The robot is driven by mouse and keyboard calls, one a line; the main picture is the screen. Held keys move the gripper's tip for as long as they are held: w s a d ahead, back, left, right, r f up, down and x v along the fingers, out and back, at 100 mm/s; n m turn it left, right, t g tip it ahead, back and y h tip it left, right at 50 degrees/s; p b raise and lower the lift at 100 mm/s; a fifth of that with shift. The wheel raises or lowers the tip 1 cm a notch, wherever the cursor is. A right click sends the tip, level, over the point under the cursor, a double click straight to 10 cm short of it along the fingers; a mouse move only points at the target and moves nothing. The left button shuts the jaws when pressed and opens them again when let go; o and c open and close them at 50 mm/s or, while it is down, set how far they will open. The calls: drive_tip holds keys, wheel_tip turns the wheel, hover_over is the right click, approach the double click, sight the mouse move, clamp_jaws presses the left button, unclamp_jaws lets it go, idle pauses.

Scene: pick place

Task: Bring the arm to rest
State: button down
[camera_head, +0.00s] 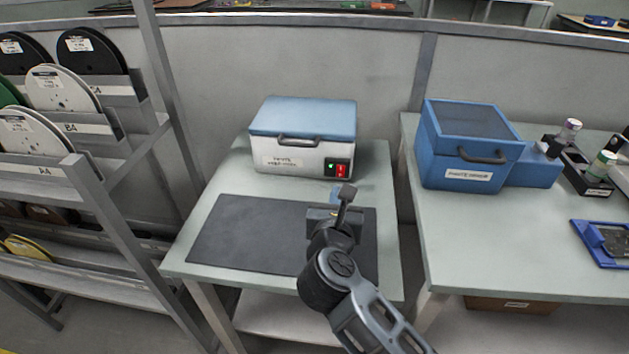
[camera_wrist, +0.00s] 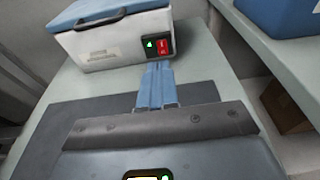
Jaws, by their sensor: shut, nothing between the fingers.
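My gripper (camera_head: 346,194) is at the end of my arm, above the right part of a dark mat (camera_head: 240,228) on a grey-green table (camera_head: 183,252). In the wrist view my gripper (camera_wrist: 157,72) shows its two blue fingers together, with nothing between them. The fingers point toward a white box with a blue lid (camera_head: 302,134) at the back of the table. The lid is down. The box also shows in the wrist view (camera_wrist: 110,42), apart from the fingers as far as I can tell.
A second table (camera_head: 520,260) at right bears a blue box with a handle (camera_head: 462,150), a dark rack (camera_head: 578,175) with bottles and a blue tray (camera_head: 602,243). A shelf (camera_head: 85,120) with several reels stands at left. A grey partition (camera_head: 385,75) runs behind. The mat's left part is clear.

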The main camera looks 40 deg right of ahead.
drive_tip(key=s+a+r+m+t+y, duration=0.1)
drive_tip(key=s+a+m+y, duration=0.3)
drive_tip(key=s+m, duration=0.4)
drive_tip(key=s+a+r+m+t+y, duration=0.2)
drive_tip(key=s+a+m+y, duration=0.2)
drive_tip(key=s+m, duration=0.5)
drive_tip(key=s+a+r+m+t+y, duration=0.1)
drive_tip(key=s+a+m+y, duration=0.3)
drive_tip(key=s+a+m, duration=0.4)
drive_tip(key=shift+s+r+m+t, duration=0.3)
drive_tip(key=shift+s+r+t, duration=0.15)
drive_tip(key=shift+s, duration=2.9)
